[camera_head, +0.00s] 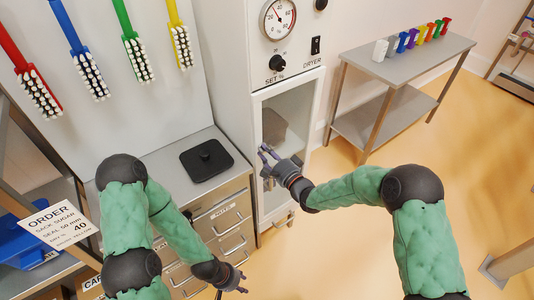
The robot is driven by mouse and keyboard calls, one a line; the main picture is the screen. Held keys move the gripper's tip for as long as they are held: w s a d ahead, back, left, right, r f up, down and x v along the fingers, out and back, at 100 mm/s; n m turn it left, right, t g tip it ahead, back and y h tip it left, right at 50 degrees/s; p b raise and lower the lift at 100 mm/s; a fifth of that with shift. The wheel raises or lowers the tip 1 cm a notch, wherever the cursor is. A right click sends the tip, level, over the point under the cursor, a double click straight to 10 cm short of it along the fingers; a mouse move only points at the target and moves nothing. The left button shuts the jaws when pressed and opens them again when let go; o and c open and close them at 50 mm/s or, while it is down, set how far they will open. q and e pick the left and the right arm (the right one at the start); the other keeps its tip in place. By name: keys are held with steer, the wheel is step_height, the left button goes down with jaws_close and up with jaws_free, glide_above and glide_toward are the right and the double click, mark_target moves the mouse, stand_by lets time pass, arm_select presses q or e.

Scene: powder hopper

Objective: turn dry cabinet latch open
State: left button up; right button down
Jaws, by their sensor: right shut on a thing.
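The dry cabinet (227,55) is a tall white cabinet with a round gauge, a knob marked SET % and a glass-fronted door (304,95). The door looks closed, with a grey block visible behind the glass. My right gripper (267,156) is at the door's left edge, shut on the latch, which its fingers mostly hide. The latch's angle cannot be made out. My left gripper (243,282) is low, in front of the drawers, with its fingers apart and nothing visible between them.
A steel table (425,52) with several coloured items is at the right. Brushes hang on the left wall. An order card (58,223) is at lower left. The floor at right is mostly clear.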

steer(key=c, duration=1)
jaws_free()
steer(key=shift+c, duration=0.2)
steer(key=v, duration=1.2)
steer(key=s+d+f+n+g+h, duration=0.1)
steer(key=s+f+g+h, duration=0.15)
steer(key=f, duration=0.65)
steer(key=s+d+f+n+g+h, duration=0.2)
steer(key=f+g+h, duration=0.1)
steer(key=f, duration=0.5)
steer(key=s+f+n+g, duration=0.2)
steer(key=s+f+g, duration=0.2)
steer(key=s, duration=0.6)
steer(key=s+f+n+g+h, duration=0.1)
steer(key=s+f+n+g, duration=0.2)
steer(key=s+f, duration=0.6)
steer(key=shift+s+n+g, duration=0.3)
steer(key=shift+s+g, duration=0.15)
steer(key=shift+g, duration=0.4)
